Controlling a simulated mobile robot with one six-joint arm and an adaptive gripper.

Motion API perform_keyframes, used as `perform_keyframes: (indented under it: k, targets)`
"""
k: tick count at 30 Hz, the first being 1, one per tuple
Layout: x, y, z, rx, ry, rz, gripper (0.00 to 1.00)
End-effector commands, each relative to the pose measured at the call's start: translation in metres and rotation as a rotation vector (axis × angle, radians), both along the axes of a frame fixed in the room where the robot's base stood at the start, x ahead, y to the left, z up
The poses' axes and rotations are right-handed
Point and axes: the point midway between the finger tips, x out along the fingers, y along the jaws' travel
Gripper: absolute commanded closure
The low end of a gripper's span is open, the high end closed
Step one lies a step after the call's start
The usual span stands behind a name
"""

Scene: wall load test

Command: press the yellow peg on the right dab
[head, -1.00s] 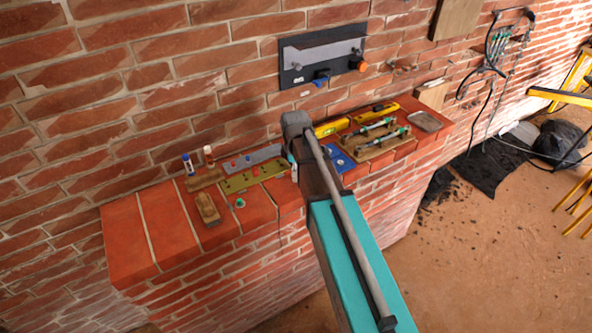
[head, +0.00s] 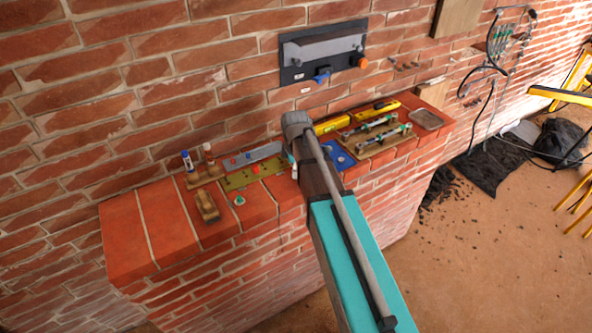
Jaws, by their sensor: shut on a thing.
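My gripper (head: 294,172) hangs at the end of my arm over the brick ledge, mostly hidden behind my wrist. Only a small pale sliver of it shows. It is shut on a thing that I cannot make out. I cannot pick out the yellow peg. A black panel (head: 291,76) with a grey plate (head: 318,50) is fixed on the wall above. A blue piece (head: 322,77) and an orange knob (head: 359,62) sit along its lower edge. I cannot tell which mark is the right dab. An olive strip (head: 236,181) with small coloured spots lies left of my gripper.
The brick ledge (head: 122,240) is bare at its left end. A grey strip (head: 268,151), wooden blocks (head: 207,206) and small bottles (head: 187,161) stand left. A blue plate (head: 341,158), yellow levels (head: 332,125), a clamp board (head: 372,150) and a tray (head: 427,119) lie right.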

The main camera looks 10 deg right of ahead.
Motion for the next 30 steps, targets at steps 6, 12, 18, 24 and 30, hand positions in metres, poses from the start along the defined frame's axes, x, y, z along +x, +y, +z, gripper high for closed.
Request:
perform_keyframes:
  k: [6,12,18,24,30]
  targets:
    - [-0.0002,-0.0003,-0.0004,0.000,0.000,0.000,1.00]
    - [-0.0002,-0.0005,-0.0004,0.000,0.000,-0.001,1.00]
    - [-0.0001,-0.0006,-0.0009,0.000,0.000,-0.001,1.00]
    - [-0.0001,-0.0006,-0.0039,0.000,0.000,-0.001,1.00]
    - [-0.0001,-0.0007,-0.0064,0.000,0.000,-0.001,1.00]
